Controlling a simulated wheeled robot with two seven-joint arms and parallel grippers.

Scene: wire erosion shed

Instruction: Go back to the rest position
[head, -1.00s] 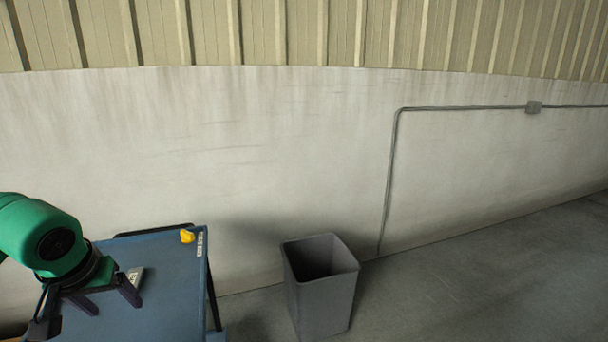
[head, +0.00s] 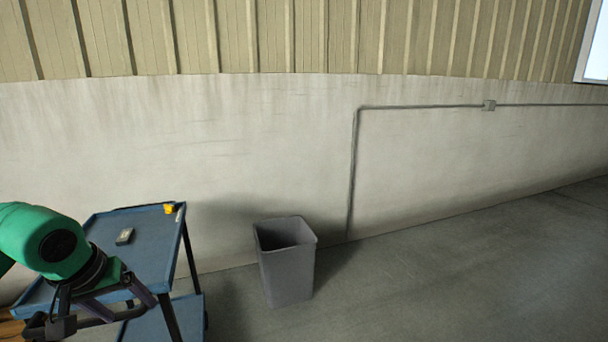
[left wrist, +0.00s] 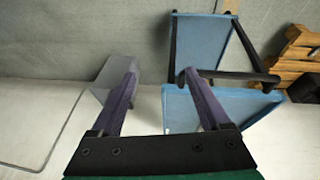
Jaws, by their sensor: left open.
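My left gripper (head: 124,304) hangs at the lower left of the head view, on a green arm. Its two dark purple fingers are apart with nothing between them. In the left wrist view the open fingers (left wrist: 160,74) point away from the camera, empty. In the head view the gripper overlaps the near edge of the blue cart (head: 150,238), whose near left part it hides. I cannot tell exactly how far above or in front of the cart it is. My right gripper is in neither view.
A small dark device (head: 124,236) and a yellow object (head: 169,208) lie on the cart top. A grey bin (head: 287,275) stands right of the cart by the wall. Wooden pallets (left wrist: 295,48) show in the left wrist view. The floor to the right is clear.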

